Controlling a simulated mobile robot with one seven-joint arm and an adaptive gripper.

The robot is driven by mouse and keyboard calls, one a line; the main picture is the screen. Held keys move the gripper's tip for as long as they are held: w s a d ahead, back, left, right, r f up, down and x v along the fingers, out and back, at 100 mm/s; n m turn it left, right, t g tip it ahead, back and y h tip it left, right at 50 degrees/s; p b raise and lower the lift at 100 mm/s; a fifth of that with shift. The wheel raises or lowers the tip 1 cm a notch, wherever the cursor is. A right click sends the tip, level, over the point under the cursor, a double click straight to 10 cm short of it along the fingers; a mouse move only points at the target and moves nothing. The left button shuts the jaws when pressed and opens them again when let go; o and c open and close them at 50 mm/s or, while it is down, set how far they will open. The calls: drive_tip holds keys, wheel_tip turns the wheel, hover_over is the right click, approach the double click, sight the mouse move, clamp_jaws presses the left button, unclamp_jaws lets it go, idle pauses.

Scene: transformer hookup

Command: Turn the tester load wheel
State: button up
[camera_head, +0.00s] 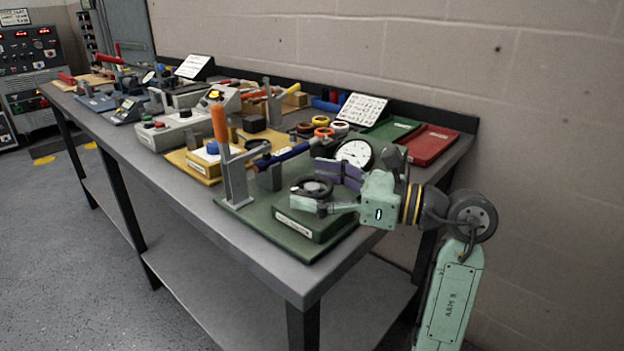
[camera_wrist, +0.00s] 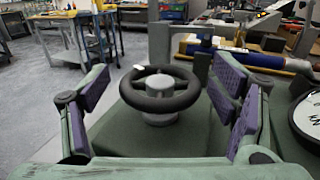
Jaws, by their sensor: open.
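The tester load wheel (camera_head: 312,187) is a small black handwheel on a grey hub, on a green tester base (camera_head: 297,222) at the near right end of the bench. In the wrist view the wheel (camera_wrist: 160,90) sits centred ahead, between the spread fingers of my gripper (camera_wrist: 165,100). The purple finger pads stand apart on the left and right, and no contact with the rim shows. My gripper (camera_head: 330,190) in the head view is at the wheel from the right. A white dial gauge (camera_head: 354,153) stands behind it and shows partly in the wrist view (camera_wrist: 308,115).
A grey upright with an orange handle (camera_head: 219,122) and a blue bar (camera_head: 289,153) stand left of and behind the wheel. Red (camera_head: 430,145) and green (camera_head: 390,129) trays lie at the back right. The bench's front edge (camera_head: 270,265) is close to the tester base.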

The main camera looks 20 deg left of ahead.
drive_tip(key=shift+a, duration=0.3)
drive_tip(key=shift+c, duration=0.4)
